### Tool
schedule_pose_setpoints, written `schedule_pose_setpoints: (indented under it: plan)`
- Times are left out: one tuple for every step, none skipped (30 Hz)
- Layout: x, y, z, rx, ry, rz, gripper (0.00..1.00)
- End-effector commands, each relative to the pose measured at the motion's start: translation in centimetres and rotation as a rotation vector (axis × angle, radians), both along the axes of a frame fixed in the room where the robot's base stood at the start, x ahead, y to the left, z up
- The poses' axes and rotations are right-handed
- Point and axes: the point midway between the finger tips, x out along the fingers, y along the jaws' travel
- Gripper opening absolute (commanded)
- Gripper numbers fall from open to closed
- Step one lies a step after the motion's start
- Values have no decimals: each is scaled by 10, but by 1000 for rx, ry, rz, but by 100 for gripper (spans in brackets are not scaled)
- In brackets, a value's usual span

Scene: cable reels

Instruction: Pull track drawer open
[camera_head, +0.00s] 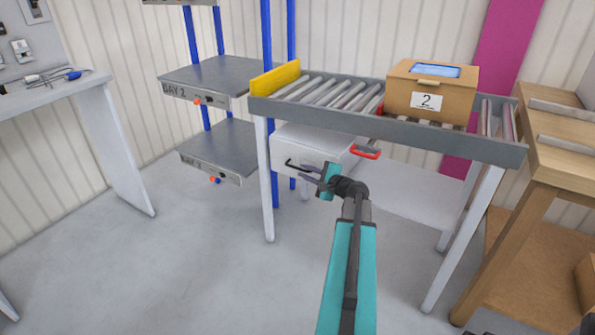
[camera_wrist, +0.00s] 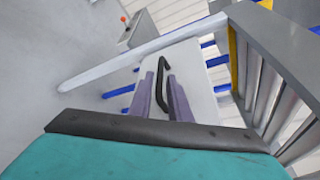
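The track drawer (camera_head: 312,142) is a pale box under the roller track, and its front faces my arm. Its black bar handle (camera_head: 291,164) also shows in the wrist view (camera_wrist: 180,49). My gripper (camera_head: 304,172) is at the handle. In the wrist view its two purple-grey fingers (camera_wrist: 167,72) stand apart, with part of the black handle between them. I cannot tell whether either finger touches the bar. The drawer appears shut or nearly so; its depth under the track is partly hidden.
The roller track (camera_head: 400,128) carries a cardboard box labelled 2 (camera_head: 430,92) and a yellow end plate (camera_head: 275,78). A red handle (camera_head: 366,152) is right of the drawer. Track legs (camera_head: 264,190) stand close by. A grey shelf rack (camera_head: 215,75) is left; floor in front is clear.

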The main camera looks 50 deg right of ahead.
Motion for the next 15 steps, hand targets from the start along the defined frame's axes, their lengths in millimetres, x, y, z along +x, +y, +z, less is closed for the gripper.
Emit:
schedule_pose_setpoints:
  plan:
    - [9,-2,-3,-1,0,2,17]
    - [13,-2,-4,-1,0,2,17]
    - [18,-3,-5,0,-1,1,17]
    - [22,-3,-6,0,-1,1,17]
    - [26,-3,-6,0,0,1,17]
    - [30,-3,-7,0,0,2,17]
    - [33,-3,-8,0,0,2,17]
    - [36,-4,-8,0,0,1,17]
    - [39,-4,-9,0,-1,1,17]
    - [41,-4,-9,0,0,0,17]
    - [42,-5,-10,0,0,0,17]
    - [44,-4,-10,0,0,0,17]
    - [46,-4,-10,0,0,0,17]
    - [47,-4,-10,0,0,0,17]
    - [48,-4,-10,0,0,0,17]
